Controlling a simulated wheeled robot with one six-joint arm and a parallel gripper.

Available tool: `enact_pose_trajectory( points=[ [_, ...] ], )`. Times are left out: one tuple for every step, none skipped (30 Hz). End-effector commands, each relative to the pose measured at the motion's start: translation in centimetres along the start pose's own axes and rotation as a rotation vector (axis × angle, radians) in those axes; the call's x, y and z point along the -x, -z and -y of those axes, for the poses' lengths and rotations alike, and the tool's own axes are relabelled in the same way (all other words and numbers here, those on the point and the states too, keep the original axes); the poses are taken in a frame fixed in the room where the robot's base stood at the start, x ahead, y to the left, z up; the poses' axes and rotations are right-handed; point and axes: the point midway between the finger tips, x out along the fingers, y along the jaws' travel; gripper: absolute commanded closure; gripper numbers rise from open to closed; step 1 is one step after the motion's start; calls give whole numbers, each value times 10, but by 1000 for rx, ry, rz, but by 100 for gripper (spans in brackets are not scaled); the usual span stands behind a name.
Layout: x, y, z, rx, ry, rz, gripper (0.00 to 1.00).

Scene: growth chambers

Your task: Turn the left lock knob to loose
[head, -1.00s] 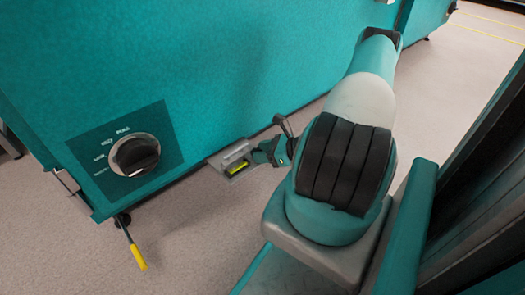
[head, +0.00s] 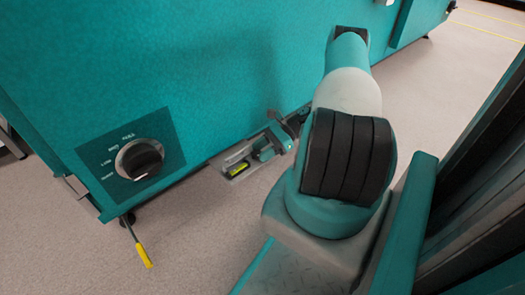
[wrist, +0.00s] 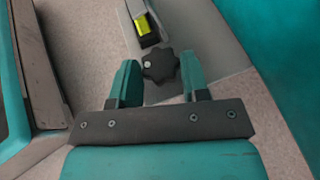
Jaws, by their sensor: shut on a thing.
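A black lobed knob (wrist: 160,67) sits on a grey bracket plate (wrist: 211,40) in the wrist view. My gripper (wrist: 158,62) has its two teal fingers on either side of the knob, shut on it. In the head view my gripper (head: 268,146) is low beside the teal chamber, at the bracket (head: 226,160), and hides most of the knob there. A yellow-green spirit level (head: 238,169) lies on the bracket just beyond the knob; it also shows in the wrist view (wrist: 143,24). I cannot read the knob's turn from any marking.
The teal chamber wall (head: 220,70) rises right behind the bracket. A black dial (head: 139,159) on a dark label panel is at the left, with a yellow-tipped lever (head: 142,252) below it. The pale floor (head: 180,235) in front is clear.

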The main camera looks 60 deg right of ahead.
Motion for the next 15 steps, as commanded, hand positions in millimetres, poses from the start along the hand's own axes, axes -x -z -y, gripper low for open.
enact_pose_trajectory(
  points=[
    [0, 1, 1, 10, -22, -1, 81],
    [0, 1, 1, 14, -34, -1, 81],
    [0, 1, 1, 20, -49, -1, 81],
    [0, 1, 1, 23, -57, -1, 81],
    [0, 1, 1, 27, -66, -1, 81],
    [-1, 1, 1, 30, -77, -1, 81],
    [-1, 1, 1, 33, -83, 0, 81],
    [-1, 1, 2, 35, -89, 0, 82],
    [-1, 1, 2, 38, -95, 0, 82],
    [-1, 1, 2, 40, -99, 0, 82],
    [-1, 1, 2, 41, -102, 1, 82],
    [0, 1, 2, 42, -105, 1, 82],
    [0, 1, 2, 43, -107, 1, 82],
    [0, 1, 2, 44, -108, 1, 82],
    [0, 1, 2, 44, -109, 1, 82]
  ],
)
